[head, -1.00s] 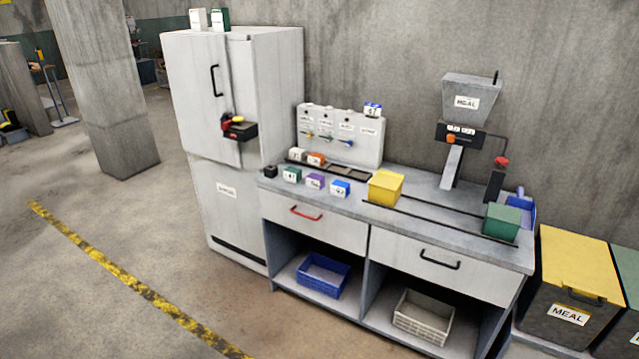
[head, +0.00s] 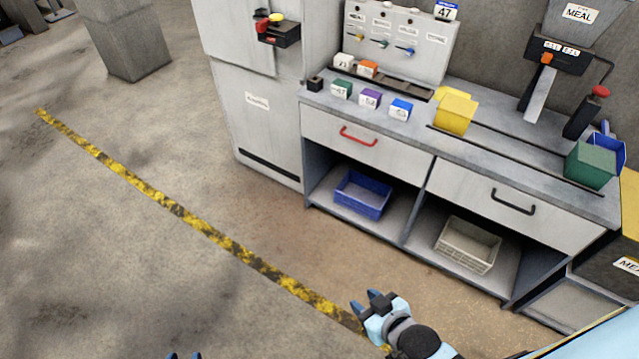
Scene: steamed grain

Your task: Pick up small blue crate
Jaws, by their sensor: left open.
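A blue crate (head: 361,196) sits on the lower left shelf of the workbench, open side up and empty as far as I see. A smaller blue bin (head: 610,150) stands at the right end of the countertop, partly hidden behind a green box. My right gripper (head: 365,301) is low in the head view, in front of the bench, with its two blue fingertips apart and nothing between them. My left gripper (head: 185,355) shows only its fingertips at the bottom edge, apart; the rest is out of frame. Both grippers are well away from the blue crate.
A beige crate (head: 468,246) sits on the lower right shelf, beyond a divider. Yellow (head: 455,113) and green (head: 590,165) boxes and small colored blocks stand on the countertop. A white cabinet (head: 255,120) is at left. The floor in front is clear.

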